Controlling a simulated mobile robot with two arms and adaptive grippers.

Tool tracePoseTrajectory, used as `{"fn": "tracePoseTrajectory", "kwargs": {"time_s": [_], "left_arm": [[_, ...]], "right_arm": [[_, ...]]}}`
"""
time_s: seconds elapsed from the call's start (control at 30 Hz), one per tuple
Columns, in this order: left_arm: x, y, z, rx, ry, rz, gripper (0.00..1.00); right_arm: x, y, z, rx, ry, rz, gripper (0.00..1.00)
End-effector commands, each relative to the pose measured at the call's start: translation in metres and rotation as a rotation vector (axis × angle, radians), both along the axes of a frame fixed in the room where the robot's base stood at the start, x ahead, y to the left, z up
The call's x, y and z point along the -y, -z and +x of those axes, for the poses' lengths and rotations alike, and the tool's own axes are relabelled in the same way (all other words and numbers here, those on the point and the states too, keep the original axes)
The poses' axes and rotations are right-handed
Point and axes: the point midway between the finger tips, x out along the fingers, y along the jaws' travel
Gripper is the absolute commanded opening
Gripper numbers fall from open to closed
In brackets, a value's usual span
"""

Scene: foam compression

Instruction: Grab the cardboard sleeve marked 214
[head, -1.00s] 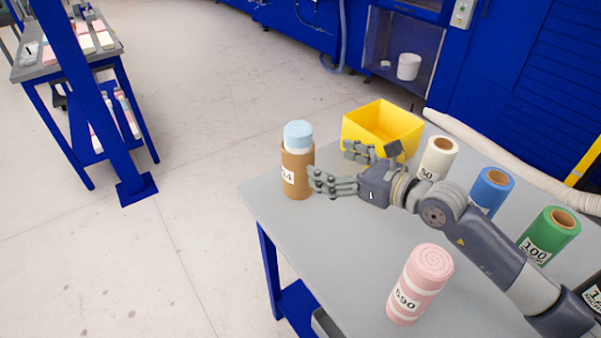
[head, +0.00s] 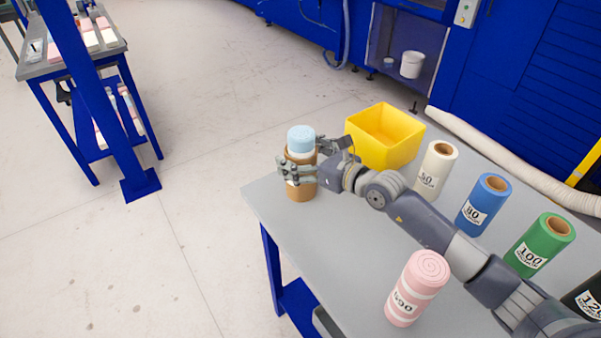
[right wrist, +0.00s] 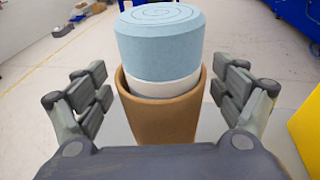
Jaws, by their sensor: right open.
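The brown cardboard sleeve (head: 301,191) stands upright near the table's far left corner, with a light blue foam roll (head: 301,140) sticking out of its top. My right gripper (head: 300,168) is open around the sleeve, with a finger in front and another behind. In the right wrist view the sleeve (right wrist: 162,112) stands between the spread fingers, with a gap on each side. The blue foam roll (right wrist: 160,45) and its white band rise above the sleeve's rim. The sleeve's number is mostly hidden by the fingers. My left gripper is not in view.
A yellow bin (head: 385,140) stands just behind and right of my right gripper. White (head: 436,170), blue (head: 483,205) and green (head: 540,245) rolls line the table's right side. A pink foam roll (head: 416,290) stands near the front. The grey table (head: 340,235) is clear between.

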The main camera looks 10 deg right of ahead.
Motion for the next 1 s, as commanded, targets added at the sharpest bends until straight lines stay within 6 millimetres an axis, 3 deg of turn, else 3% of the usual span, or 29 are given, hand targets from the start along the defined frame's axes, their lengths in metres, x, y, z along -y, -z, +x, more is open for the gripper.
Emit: {"fn": "tracePoseTrajectory", "kwargs": {"time_s": [0.23, 0.5, 0.8, 1.0], "left_arm": [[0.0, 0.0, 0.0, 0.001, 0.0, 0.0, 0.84], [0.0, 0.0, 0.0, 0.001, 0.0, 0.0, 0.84], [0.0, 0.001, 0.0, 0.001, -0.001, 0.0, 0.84], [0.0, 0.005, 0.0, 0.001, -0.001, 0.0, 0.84]], "right_arm": [[-0.001, 0.0, 0.001, 0.001, 0.0, 0.0, 0.86], [0.0, 0.0, 0.001, 0.0, 0.0, 0.0, 0.26], [0.0, -0.003, 0.001, 0.002, 0.0, 0.001, 0.26], [-0.001, -0.033, 0.001, 0.007, -0.001, 0.001, 0.26]]}}
